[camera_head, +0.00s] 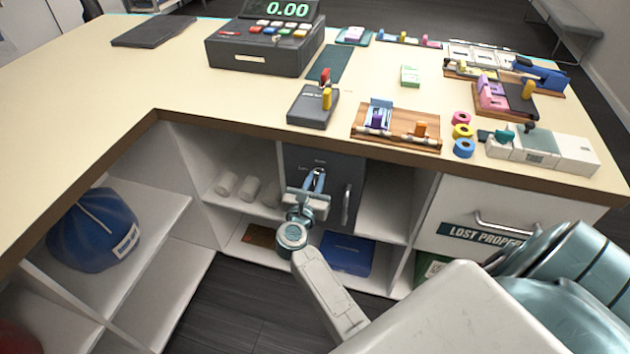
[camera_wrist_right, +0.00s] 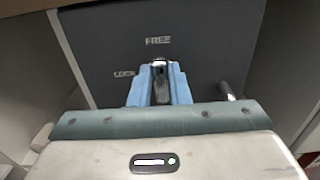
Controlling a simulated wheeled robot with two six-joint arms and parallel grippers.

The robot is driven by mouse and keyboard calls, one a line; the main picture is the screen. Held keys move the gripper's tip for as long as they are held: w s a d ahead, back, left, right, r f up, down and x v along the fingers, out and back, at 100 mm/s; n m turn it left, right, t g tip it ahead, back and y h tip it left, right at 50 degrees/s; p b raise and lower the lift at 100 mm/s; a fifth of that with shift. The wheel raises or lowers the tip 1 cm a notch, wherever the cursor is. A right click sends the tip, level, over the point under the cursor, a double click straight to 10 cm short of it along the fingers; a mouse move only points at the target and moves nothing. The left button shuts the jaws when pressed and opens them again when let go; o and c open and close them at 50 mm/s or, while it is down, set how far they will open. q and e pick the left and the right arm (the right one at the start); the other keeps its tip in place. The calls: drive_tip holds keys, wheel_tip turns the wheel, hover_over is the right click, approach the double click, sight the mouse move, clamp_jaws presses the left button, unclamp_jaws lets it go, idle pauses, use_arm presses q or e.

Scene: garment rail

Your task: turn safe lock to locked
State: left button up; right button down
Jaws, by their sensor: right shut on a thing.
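The dark grey safe (camera_head: 331,163) sits in the shelf space under the counter, its door closed. The door also fills the wrist view (camera_wrist_right: 205,60), with the marks FREE at the top and LOCK to the left. The lock knob (camera_wrist_right: 159,66) is a small metal piece pointing up toward FREE. My right gripper (camera_head: 314,180) is at the safe door, its blue fingers shut on the knob; they also show in the wrist view (camera_wrist_right: 160,85). The fingers hide part of the knob. My left gripper is not in view.
The safe's bar handle (camera_head: 346,204) stands out just right of the gripper. The counter edge (camera_head: 330,142) overhangs above. Rolled items (camera_head: 249,188) lie on the shelf to the left, and a blue box (camera_head: 347,254) is below. A drawer marked LOST PROPERTY (camera_head: 480,234) is to the right.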

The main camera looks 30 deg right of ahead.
drive_tip(key=shift+n, duration=0.3)
drive_tip(key=shift+r+n+p, duration=0.1)
drive_tip(key=shift+n+p, duration=0.4)
drive_tip(key=shift+p, duration=0.05)
drive_tip(key=shift+w+n, duration=0.1)
drive_tip(key=shift+n, duration=0.3)
use_arm(q)
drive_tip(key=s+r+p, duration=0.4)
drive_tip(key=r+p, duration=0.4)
drive_tip(key=p, duration=0.2)
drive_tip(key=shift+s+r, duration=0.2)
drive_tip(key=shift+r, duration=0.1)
use_arm(e)
drive_tip(key=shift+w+a+f+n, duration=0.15)
drive_tip(key=shift+f+n, duration=0.1)
drive_tip(key=shift+n, duration=2.35)
drive_tip(key=shift+w+a+f+n, duration=0.1)
drive_tip(key=shift+w+f+n, duration=0.1)
drive_tip(key=shift+n, duration=2.4)
drive_tip(key=shift+w+a+f+n, duration=0.15)
drive_tip(key=shift+f+n, duration=0.1)
drive_tip(key=shift+n, duration=2.35)
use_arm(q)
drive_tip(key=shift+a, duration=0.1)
use_arm(e)
drive_tip(key=shift+s+f, duration=0.1)
